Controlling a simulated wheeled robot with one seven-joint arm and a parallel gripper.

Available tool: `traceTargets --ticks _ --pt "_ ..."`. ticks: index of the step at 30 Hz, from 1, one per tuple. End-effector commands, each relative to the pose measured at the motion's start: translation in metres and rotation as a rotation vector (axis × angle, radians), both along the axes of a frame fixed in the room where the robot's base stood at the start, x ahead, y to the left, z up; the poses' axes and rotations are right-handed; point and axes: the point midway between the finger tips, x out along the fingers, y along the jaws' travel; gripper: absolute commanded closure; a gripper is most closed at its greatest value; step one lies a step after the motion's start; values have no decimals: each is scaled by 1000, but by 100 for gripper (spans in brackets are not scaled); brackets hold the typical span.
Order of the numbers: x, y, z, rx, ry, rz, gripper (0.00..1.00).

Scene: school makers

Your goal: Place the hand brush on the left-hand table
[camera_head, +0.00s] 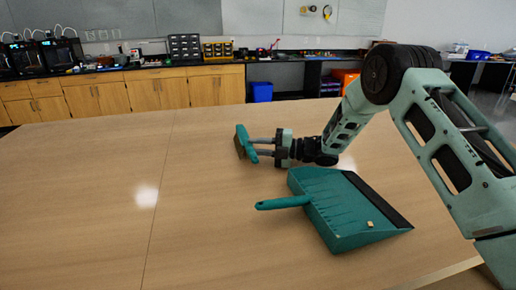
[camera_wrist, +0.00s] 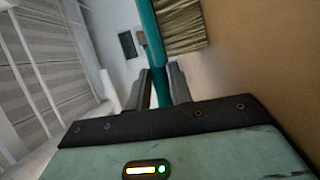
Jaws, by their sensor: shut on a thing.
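The hand brush (camera_head: 243,142) is teal with tan bristles. My gripper (camera_head: 262,147) is shut on its handle and holds it over the wooden table (camera_head: 100,200), left of my forearm. In the wrist view the brush's bristles (camera_wrist: 180,25) show at the top, and its teal handle runs down between the two dark fingers of my gripper (camera_wrist: 160,88). The head view does not clearly show how high the brush is above the tabletop. A seam runs along the table, left of the brush.
A teal dustpan (camera_head: 325,205) with a black lip lies on the table below my forearm, with a small tan block (camera_head: 370,224) on it. The left part of the tabletop is clear. Wooden cabinets (camera_head: 150,90) with printers and tools line the back wall. A blue bin (camera_head: 261,91) stands beneath a counter.

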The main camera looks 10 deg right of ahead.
Motion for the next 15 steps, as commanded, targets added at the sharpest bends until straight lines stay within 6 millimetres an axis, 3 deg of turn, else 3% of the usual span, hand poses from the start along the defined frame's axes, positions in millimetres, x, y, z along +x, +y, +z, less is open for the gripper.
traceTargets --ticks 1,3,15 --pt "-2 -2 -13 -17 22 -5 70" --pt "-3 -2 -14 -17 24 -5 57" --pt "-3 -3 -8 -18 27 -4 57"
